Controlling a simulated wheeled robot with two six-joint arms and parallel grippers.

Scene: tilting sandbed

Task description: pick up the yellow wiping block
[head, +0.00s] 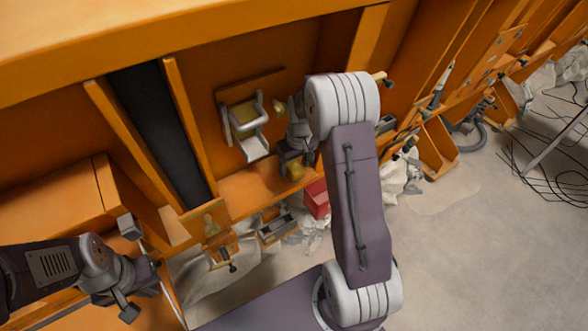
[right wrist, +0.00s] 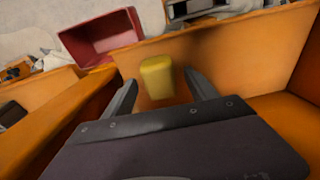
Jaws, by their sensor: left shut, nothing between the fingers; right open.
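The yellow wiping block (head: 296,171) sits on an orange ledge below my right gripper (head: 290,150), partly hidden by it in the head view. In the right wrist view the yellow block (right wrist: 157,76) shows between and just beyond the two dark fingers of my right gripper (right wrist: 160,95). These fingers are open, and I cannot tell whether either touches the block. My left gripper (head: 145,278) is at the lower left of the head view, shut and empty, well away from the block.
A red bin (head: 316,198) is close to the right of the block; the red bin also shows in the right wrist view (right wrist: 100,36). A white-handled fixture (head: 248,115) stands on the back panel. A dark channel (head: 155,125) runs between orange rails left of it.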

